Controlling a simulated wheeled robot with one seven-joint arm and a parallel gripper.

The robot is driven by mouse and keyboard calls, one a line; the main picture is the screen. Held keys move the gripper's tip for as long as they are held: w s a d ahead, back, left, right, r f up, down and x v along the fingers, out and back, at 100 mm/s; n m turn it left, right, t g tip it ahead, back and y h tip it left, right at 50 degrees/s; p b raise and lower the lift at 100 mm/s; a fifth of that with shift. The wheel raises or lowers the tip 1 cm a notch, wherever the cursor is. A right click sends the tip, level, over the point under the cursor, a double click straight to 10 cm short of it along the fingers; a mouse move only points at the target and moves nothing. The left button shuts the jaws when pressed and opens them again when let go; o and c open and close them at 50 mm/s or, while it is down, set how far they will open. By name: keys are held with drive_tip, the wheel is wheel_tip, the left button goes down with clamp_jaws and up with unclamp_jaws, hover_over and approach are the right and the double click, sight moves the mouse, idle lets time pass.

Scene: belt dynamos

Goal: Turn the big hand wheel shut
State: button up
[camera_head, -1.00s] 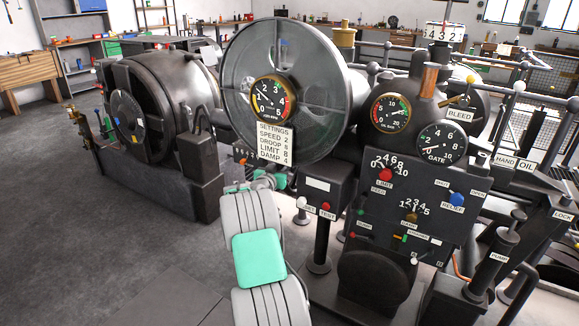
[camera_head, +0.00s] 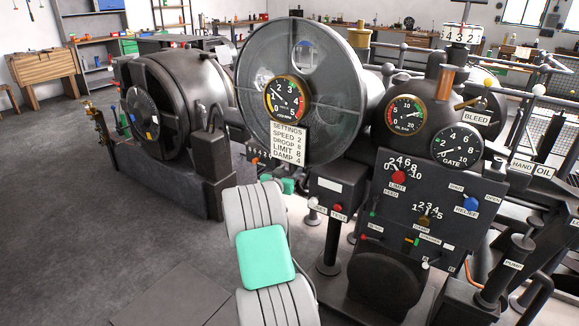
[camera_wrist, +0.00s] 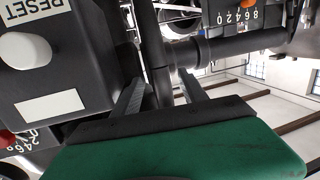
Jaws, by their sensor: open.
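A large grey disc wheel (camera_head: 300,85) with round holes stands in the middle of the head view, partly covered by a gauge and a settings sign. I cannot tell for certain whether it is the big hand wheel; a dark round wheel-like part (camera_head: 383,285) also sits low under the control panel. My gripper (camera_head: 280,184) is below the disc, mostly hidden behind my own arm. In the wrist view my gripper (camera_wrist: 162,76) is open, its two dark fingers spread close to a dark post (camera_wrist: 150,45). I see no contact.
A dark box (camera_wrist: 60,60) with a white RESET button fills the wrist view's left side. A dark pipe (camera_wrist: 240,43) crosses to the right. The control panel (camera_head: 435,210) stands right of my arm, a dynamo (camera_head: 180,105) left. The floor at lower left is clear.

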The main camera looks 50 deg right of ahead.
drive_tip(key=shift+v, duration=1.8)
drive_tip(key=shift+c, duration=0.3)
